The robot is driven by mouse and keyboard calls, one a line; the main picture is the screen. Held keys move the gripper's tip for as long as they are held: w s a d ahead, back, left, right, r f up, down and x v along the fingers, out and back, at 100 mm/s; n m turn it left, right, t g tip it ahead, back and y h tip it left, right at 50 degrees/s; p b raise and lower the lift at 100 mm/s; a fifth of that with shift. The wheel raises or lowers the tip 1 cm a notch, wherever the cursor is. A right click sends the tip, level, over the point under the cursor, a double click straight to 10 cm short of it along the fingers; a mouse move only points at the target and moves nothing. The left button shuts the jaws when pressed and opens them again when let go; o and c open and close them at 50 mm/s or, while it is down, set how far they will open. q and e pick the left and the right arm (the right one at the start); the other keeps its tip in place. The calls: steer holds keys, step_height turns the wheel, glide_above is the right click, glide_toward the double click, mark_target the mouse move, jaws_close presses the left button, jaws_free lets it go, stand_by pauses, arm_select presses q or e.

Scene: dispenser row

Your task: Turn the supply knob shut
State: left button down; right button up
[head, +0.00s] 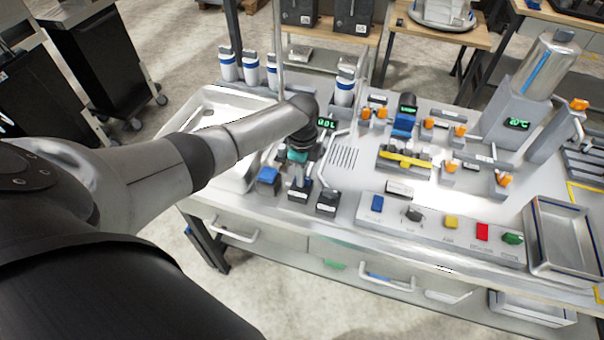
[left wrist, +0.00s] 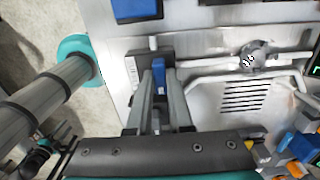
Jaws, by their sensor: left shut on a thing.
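My left gripper (head: 299,182) reaches down over a small dark block near the left part of the bench, seen end-on in the head view. In the left wrist view its two grey fingers (left wrist: 163,98) are shut on a small blue knob (left wrist: 159,76), which shows between them. The block under it carries a white label (left wrist: 131,72). The fingers and arm hide much of the knob, and its angle is hard to tell. A metal pipe (left wrist: 210,63) runs right from beside the block. My right gripper is not in view.
A dark block (head: 327,201) stands close to the right of my gripper, and a blue-topped block (head: 268,176) to its left. A metal basin (head: 215,100) lies behind my arm. A steel tray (head: 568,240) is at right.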

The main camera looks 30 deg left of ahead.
arm_select(q)
steer(key=c, duration=0.8)
jaws_free()
steer(key=shift+r, duration=0.1)
step_height(320, 180, up, 15)
steer(key=shift+r+p, duration=0.1)
steer(key=shift+p, duration=0.35)
